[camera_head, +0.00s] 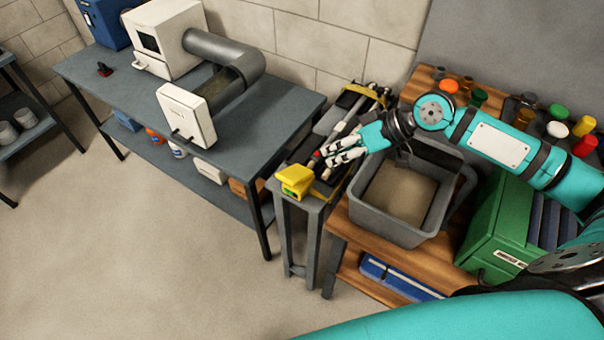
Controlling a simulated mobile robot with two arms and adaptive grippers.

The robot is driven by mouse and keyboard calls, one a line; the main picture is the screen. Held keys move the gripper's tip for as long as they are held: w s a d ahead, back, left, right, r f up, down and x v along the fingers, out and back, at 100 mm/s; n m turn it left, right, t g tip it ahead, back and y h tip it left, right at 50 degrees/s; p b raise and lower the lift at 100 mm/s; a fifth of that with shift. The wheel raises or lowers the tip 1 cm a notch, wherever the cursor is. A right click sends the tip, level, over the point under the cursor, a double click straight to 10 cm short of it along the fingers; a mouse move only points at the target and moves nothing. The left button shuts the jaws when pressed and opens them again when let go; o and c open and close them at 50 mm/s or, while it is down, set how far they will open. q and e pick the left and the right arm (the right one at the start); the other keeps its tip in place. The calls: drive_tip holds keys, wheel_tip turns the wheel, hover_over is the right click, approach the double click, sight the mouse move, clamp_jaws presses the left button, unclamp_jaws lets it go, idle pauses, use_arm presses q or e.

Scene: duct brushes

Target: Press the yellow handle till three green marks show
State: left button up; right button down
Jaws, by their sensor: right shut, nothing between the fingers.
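The yellow handle (297,180) sits at the near-left end of a narrow grey stand. A small greenish patch shows on its lower side, too small to tell as separate marks. My right gripper (332,157) is shut and empty. It is to the right of the handle and a little above it in the picture, over the dark device along the stand, with a visible gap to the handle. The gripper hides part of that device. My left gripper is not in view.
A grey bin (370,211) stands on the wooden bench close under my right arm. A green drawer box (490,232) and several colored-lid jars are further right. A grey table (95,72) with a white machine (165,35) and duct is at left. The floor in front is clear.

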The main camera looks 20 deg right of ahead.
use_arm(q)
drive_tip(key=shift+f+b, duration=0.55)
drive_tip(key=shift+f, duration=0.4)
use_arm(e)
drive_tip(key=w+d+r, duration=0.1)
drive_tip(key=d+r+y, duration=0.1)
drive_tip(key=r, duration=0.1)
drive_tip(key=shift+w, duration=0.35)
drive_tip(key=shift+f, duration=0.1)
drive_tip(key=p, duration=0.4)
approach(282, 175)
drive_tip(key=w+a, duration=0.2)
drive_tip(key=w, duration=0.1)
drive_tip(key=shift+w, duration=0.2)
drive_tip(key=shift+s+a+f, duration=0.25)
drive_tip(key=shift+f, duration=0.25)
drive_tip(key=shift+s+a+f, duration=0.2)
drive_tip(key=shift+f, duration=0.25)
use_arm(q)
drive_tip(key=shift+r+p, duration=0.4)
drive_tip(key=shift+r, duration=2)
use_arm(e)
drive_tip(key=shift+s+a+f, duration=0.25)
drive_tip(key=shift+f, duration=0.4)
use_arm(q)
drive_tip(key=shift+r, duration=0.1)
